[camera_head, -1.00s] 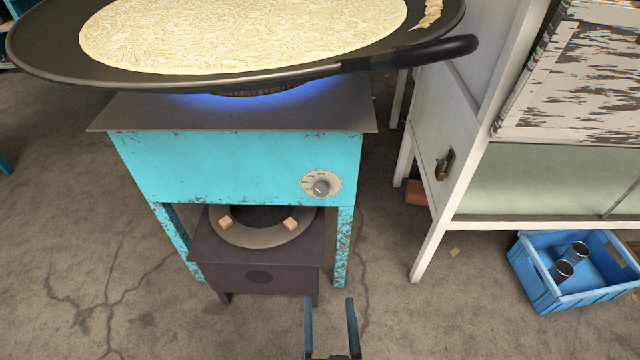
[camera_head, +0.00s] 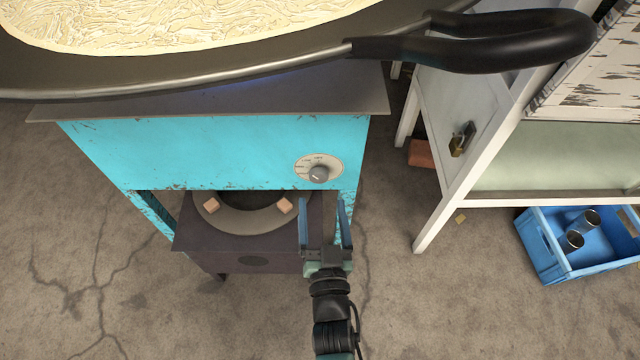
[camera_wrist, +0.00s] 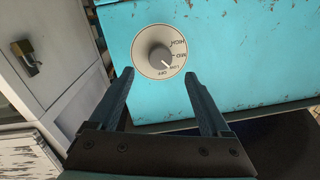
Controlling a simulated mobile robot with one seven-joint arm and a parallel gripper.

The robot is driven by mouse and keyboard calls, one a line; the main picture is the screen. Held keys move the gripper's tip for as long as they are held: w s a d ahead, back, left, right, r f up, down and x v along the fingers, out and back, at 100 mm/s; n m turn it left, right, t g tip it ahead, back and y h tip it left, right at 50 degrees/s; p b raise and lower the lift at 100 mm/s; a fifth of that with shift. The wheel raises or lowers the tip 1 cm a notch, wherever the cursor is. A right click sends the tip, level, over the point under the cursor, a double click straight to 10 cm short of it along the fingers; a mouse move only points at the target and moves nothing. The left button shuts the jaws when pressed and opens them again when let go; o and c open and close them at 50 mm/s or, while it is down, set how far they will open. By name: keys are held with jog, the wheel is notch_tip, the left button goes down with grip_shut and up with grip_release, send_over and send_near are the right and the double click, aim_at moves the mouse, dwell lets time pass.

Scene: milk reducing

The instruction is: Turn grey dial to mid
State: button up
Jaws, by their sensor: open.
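The grey dial (camera_head: 319,174) is a round knob on a pale plate at the right of the turquoise stove front (camera_head: 230,150). In the wrist view the dial (camera_wrist: 160,58) shows HIGH, MID, LOW and OFF around its right and lower side. Its pale pointer mark faces down-right, near LOW and OFF; I cannot tell exactly which. My gripper (camera_head: 323,208) is open and empty, just below the dial in the head view. In the wrist view the fingertips of my gripper (camera_wrist: 158,76) point at the dial from both sides, apparently not touching it.
A wide black pan (camera_head: 230,75) holding cream-coloured food sits on the stove, its black handle (camera_head: 480,45) sticking out right above the dial. A dark low burner stand (camera_head: 240,245) is beneath. A white cabinet (camera_head: 440,190) and a blue crate (camera_head: 545,255) stand right.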

aim_at(319, 179)
jog(key=shift+w+a+b, duration=0.15)
jog(key=shift+w, duration=1.45)
jog(key=shift+w+a+b, duration=0.1)
jog(key=shift+w+b, duration=0.05)
jog(key=shift+w, duration=1.4)
grip_shut()
